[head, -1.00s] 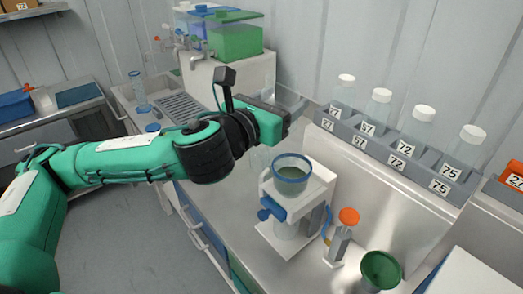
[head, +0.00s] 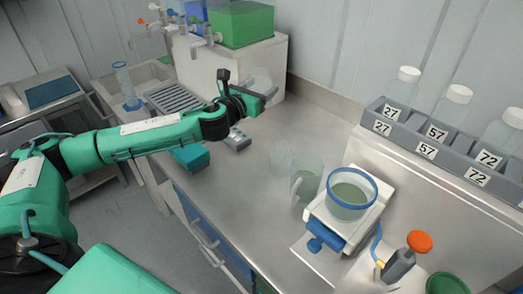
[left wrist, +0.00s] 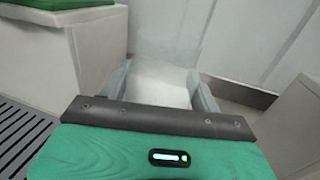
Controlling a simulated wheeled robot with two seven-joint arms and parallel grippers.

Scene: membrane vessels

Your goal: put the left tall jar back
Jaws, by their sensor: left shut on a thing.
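My left gripper (head: 266,94) is at the back of the counter, in front of the white box. It is shut on a clear, colourless jar (left wrist: 165,78), which shows between the two fingers in the left wrist view. In the head view the held jar is only a faint outline against the white box, and I cannot tell whether its base touches the counter. Another clear vessel (head: 283,158) and a clear jug (head: 307,180) with a handle stand on the counter nearer me. My right gripper is not in view.
A white stand with a blue-rimmed funnel cup (head: 352,193) is at the right. A grey rack (head: 425,150) holds capped bottles labelled 27, 57 and 72. The white box (head: 270,62) carries coloured tanks. A teal box (head: 190,157) sits near the counter's front edge.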

